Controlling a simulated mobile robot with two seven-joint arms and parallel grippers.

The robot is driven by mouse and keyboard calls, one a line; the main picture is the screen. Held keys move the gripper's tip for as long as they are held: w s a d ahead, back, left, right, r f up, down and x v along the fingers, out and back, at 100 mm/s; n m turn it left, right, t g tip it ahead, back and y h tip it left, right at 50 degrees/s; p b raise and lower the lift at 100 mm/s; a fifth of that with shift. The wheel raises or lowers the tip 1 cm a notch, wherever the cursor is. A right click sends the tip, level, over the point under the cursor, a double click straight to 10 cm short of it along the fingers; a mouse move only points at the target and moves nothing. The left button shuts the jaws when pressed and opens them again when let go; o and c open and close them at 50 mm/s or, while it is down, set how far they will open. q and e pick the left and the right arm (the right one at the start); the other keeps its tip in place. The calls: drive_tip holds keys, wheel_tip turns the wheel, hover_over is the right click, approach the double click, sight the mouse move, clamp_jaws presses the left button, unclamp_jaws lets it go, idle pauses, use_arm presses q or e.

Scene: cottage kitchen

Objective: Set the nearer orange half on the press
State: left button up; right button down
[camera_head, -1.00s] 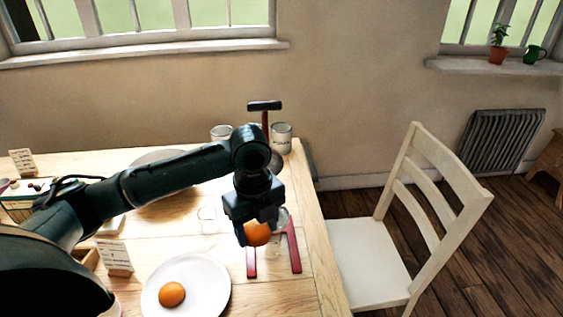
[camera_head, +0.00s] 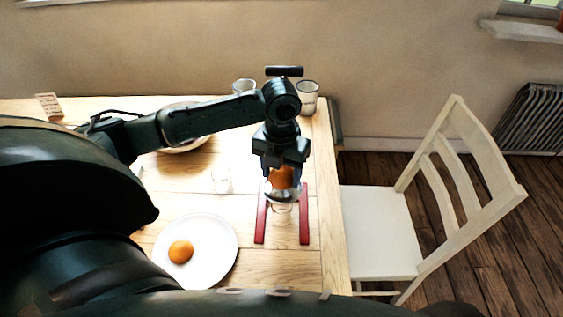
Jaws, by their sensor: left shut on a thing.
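My left gripper (camera_head: 281,170) points down and is shut on an orange half (camera_head: 281,178). The held half is at the metal cup (camera_head: 283,196) of the press; I cannot tell whether it touches. The press has red base legs (camera_head: 304,215) and a black lever handle (camera_head: 284,71) that sticks up behind my gripper. My wrist hides its middle. A glass (camera_head: 281,214) stands under the cup. Another orange half (camera_head: 181,251) lies on a white plate (camera_head: 215,262), nearer to me. My right gripper is not in view.
A small clear glass (camera_head: 221,181) stands left of the press. Two pale canisters, one at the right (camera_head: 307,97), stand at the back. A round plate (camera_head: 185,147) lies behind my forearm. A white chair (camera_head: 380,230) stands at the table's right edge.

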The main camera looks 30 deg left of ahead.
sight(281, 173)
use_arm(q)
drive_tip(key=shift+f, duration=1.15)
drive_tip(key=shift+f, duration=0.4)
idle(0.5)
drive_tip(key=shift+r, duration=0.25)
drive_tip(key=shift+r, duration=0.4)
drive_tip(key=shift+f, duration=0.5)
idle(1.5)
drive_tip(key=shift+r, duration=0.7)
drive_tip(key=shift+f+b, duration=0.3)
drive_tip(key=shift+f, duration=0.55)
idle(0.5)
drive_tip(key=o, duration=0.4)
